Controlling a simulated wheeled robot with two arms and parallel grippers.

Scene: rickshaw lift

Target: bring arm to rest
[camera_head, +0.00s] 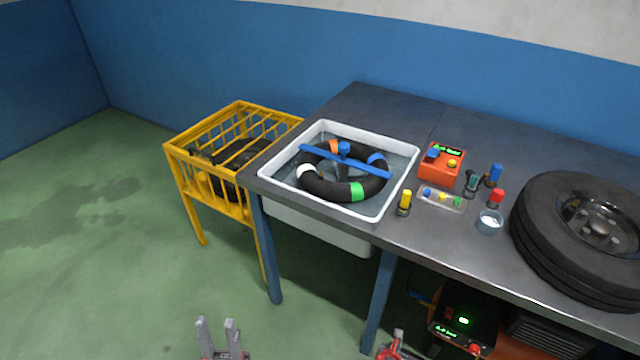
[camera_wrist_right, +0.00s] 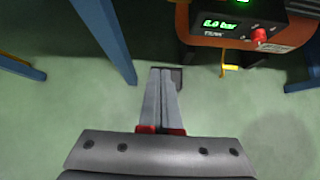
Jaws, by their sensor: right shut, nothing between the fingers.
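My left gripper (camera_head: 218,325) is at the bottom of the head view, over the green floor. Its two grey fingers point up in the picture, with a gap between them and nothing in it. My right gripper (camera_wrist_right: 166,82) shows in the right wrist view. Its two grey fingers lie together, shut and empty, above the floor. In the head view only a small red and grey part of the right gripper (camera_head: 393,348) shows at the bottom edge, near a table leg.
A steel workbench (camera_head: 355,105) holds a white basin (camera_head: 322,128) with a ringed tube, an orange box (camera_head: 440,161), several coloured valves and a wheel (camera_head: 560,240). A yellow cage (camera_head: 240,105) stands left. A compressor (camera_head: 468,312) is under the bench. Floor at left is clear.

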